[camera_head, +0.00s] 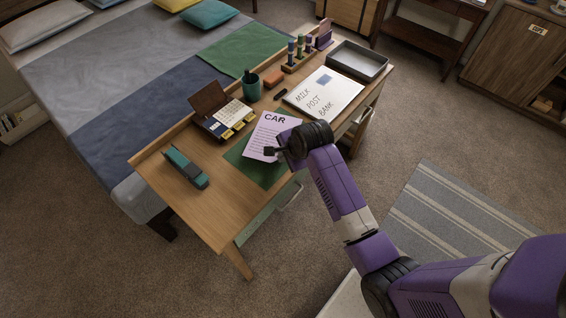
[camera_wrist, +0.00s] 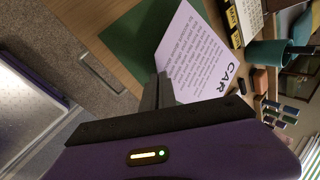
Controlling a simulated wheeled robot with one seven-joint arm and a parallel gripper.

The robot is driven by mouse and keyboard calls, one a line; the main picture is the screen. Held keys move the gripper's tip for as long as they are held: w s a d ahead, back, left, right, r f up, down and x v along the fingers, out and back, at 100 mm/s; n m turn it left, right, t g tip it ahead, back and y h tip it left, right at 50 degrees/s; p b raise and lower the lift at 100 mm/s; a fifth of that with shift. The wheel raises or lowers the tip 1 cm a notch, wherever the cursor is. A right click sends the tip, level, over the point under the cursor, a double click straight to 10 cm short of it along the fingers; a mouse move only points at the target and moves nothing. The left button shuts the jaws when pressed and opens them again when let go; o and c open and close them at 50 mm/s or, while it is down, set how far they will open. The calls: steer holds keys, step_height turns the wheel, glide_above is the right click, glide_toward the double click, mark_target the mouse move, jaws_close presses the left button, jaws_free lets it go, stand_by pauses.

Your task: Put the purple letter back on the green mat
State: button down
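The purple letter (camera_head: 268,130), headed "CAR", shows over the back part of the green mat (camera_head: 255,173) and the bare desk behind it. It also shows in the wrist view (camera_wrist: 205,55), with the green mat (camera_wrist: 140,38) partly behind it. My gripper (camera_head: 271,152) is at the letter's lower right edge. In the wrist view my fingers (camera_wrist: 160,88) are close together at the letter's edge and look shut on it. The gap between the letter and the desk is hard to judge. My wrist and fingers hide part of the letter's right side.
A brown box with yellow tabs (camera_head: 228,120) stands behind the letter, and a teal stapler-like object (camera_head: 187,167) lies at left. A white board (camera_head: 324,94), green cup (camera_head: 252,88), orange block (camera_head: 273,78) and grey tray (camera_head: 358,62) fill the back. The desk's front left is clear.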

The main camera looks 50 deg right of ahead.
mark_target(280, 166)
step_height(280, 166, down, 4)
steer(key=shift+f, duration=0.1)
stand_by(0.4)
steer(key=c, duration=2.1)
jaws_free()
steer(key=shift+o, duration=0.7)
